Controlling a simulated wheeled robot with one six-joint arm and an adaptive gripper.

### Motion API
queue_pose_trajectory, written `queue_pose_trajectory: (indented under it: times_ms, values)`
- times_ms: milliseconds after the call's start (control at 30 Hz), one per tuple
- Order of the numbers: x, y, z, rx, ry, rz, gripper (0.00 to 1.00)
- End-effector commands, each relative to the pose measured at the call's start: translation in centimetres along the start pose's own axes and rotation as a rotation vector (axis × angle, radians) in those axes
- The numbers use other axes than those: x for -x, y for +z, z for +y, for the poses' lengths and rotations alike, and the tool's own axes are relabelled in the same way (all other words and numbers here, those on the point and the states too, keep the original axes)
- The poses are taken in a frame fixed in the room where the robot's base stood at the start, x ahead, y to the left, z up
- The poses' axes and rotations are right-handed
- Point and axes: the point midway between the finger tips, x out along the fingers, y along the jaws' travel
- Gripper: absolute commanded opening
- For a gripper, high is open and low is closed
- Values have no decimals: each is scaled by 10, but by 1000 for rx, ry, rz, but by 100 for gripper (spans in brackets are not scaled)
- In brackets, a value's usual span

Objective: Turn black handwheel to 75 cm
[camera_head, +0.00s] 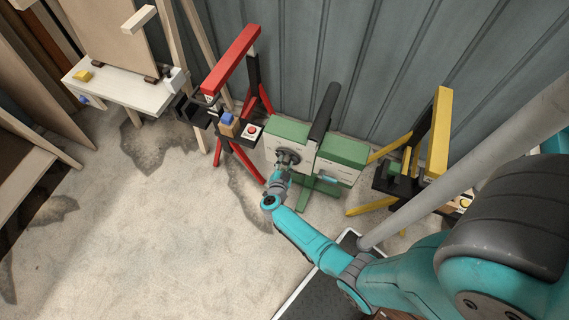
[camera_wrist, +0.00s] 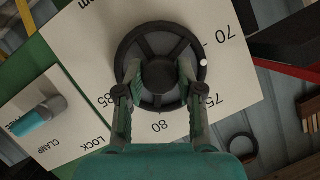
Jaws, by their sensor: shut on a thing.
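The black handwheel (camera_wrist: 158,42) fills the upper middle of the wrist view, on a pale dial plate (camera_wrist: 90,45). It also shows in the head view (camera_head: 287,156), on the green-and-white machine (camera_head: 286,130). A white dot on its rim lies between the upside-down 70 and 75 marks. 80 and part of 85 show below the wheel. My gripper (camera_wrist: 158,75) is shut on the wheel, with one finger on each side of its hub. The fingers hide part of the lower wheel. A teal-ended lever (camera_wrist: 38,115) sits beside FREE, CLAMP and LOCK lettering at left.
A red stand (camera_head: 232,60) with a red button is left of the machine. A yellow stand (camera_head: 438,135) is to its right. A white bench (camera_head: 120,90) is at the far left. A corrugated wall stands behind. The floor at the lower left is clear.

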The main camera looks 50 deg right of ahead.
Motion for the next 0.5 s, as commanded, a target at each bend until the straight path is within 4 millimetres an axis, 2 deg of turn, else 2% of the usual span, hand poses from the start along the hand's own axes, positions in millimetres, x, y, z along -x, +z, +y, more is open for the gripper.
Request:
queue_pose_trajectory:
  times_ms: [500]
  values:
    - [0,1,3,-431,-180,1,2]
